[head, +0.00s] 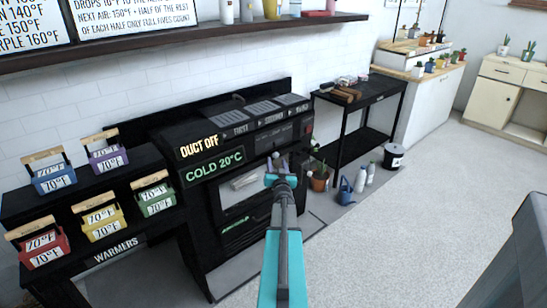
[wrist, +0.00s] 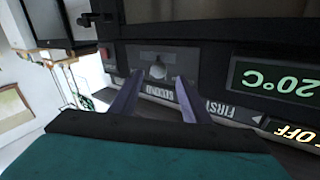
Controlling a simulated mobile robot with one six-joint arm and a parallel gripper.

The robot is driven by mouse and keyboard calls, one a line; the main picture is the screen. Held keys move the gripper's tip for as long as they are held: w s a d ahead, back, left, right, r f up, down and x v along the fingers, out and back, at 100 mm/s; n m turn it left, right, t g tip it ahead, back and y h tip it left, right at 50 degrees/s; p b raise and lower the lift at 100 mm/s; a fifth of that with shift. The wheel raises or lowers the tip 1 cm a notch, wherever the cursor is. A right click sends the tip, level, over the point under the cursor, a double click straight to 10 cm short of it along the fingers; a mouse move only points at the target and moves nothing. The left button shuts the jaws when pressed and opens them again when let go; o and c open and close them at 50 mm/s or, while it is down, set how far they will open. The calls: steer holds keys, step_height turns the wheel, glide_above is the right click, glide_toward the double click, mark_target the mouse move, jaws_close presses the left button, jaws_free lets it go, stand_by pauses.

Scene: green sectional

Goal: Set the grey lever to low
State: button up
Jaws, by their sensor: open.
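The grey lever (wrist: 157,70) shows in the wrist view as a small rounded grey knob on a grey plate of the black machine. The wrist picture is upside down. My gripper (wrist: 159,77) is open, its two dark fingers pointing at the lever, which appears between their tips. I cannot tell whether either finger touches it. In the head view my gripper (head: 277,163) is in front of the right part of the machine's front and largely hidden behind my wrist. The lever's setting marks are not readable.
The black machine (head: 225,130) has displays reading "DUCT OFF" (head: 198,147) and "COLD 20°C" (head: 214,167). Coloured labelled boxes stand on the warmers (head: 115,250) at left. A black side table (head: 365,97), a potted plant (head: 319,178) and a blue watering can (head: 346,190) are right. Open floor lies beyond.

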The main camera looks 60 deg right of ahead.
mark_target(276, 157)
steer(key=shift+x, duration=3.55)
